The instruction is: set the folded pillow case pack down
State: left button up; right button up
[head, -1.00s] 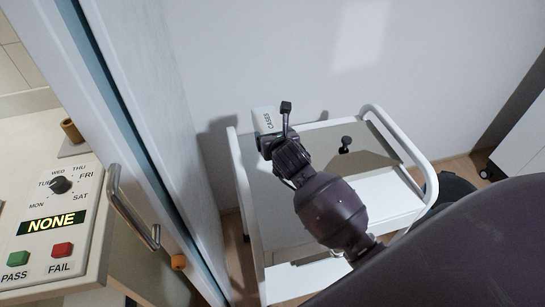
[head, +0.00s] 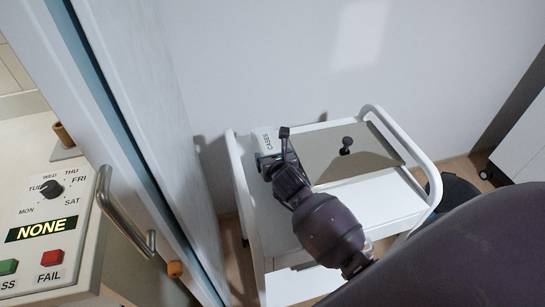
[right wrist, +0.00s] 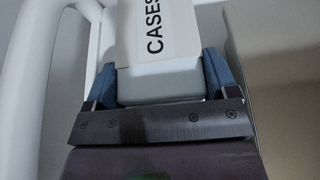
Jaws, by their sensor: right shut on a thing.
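The folded pillow case pack (head: 266,140) is a small pale block lettered CASES. My right gripper (head: 272,158) is shut on it at the back left corner of a white trolley (head: 375,200). In the right wrist view the pack (right wrist: 155,45) sits between the two blue fingers of the gripper (right wrist: 159,82), its lettered face showing. The pack is over or on the trolley top, beside the left rail; I cannot tell whether it touches the top. The gripper hides part of the pack in the head view. My left gripper is not in view.
A grey-brown panel with a black knob (head: 346,145) lies on the trolley's right half. The trolley's white front area is clear. A pale door or partition (head: 150,150) stands at left, beside a counter with a day dial (head: 50,188) and buttons.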

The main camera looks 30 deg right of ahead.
jog(key=shift+f, duration=0.15)
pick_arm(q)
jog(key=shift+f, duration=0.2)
pick_arm(e)
jog(key=o, duration=0.9)
jog(key=shift+r, duration=0.25)
jog(key=p+v, duration=0.1)
jog(key=v, duration=1)
jog(key=shift+d+p, duration=0.1)
jog(key=shift+p, duration=0.3)
jog(key=shift+s+r, duration=0.2)
jog(key=shift+s, duration=0.15)
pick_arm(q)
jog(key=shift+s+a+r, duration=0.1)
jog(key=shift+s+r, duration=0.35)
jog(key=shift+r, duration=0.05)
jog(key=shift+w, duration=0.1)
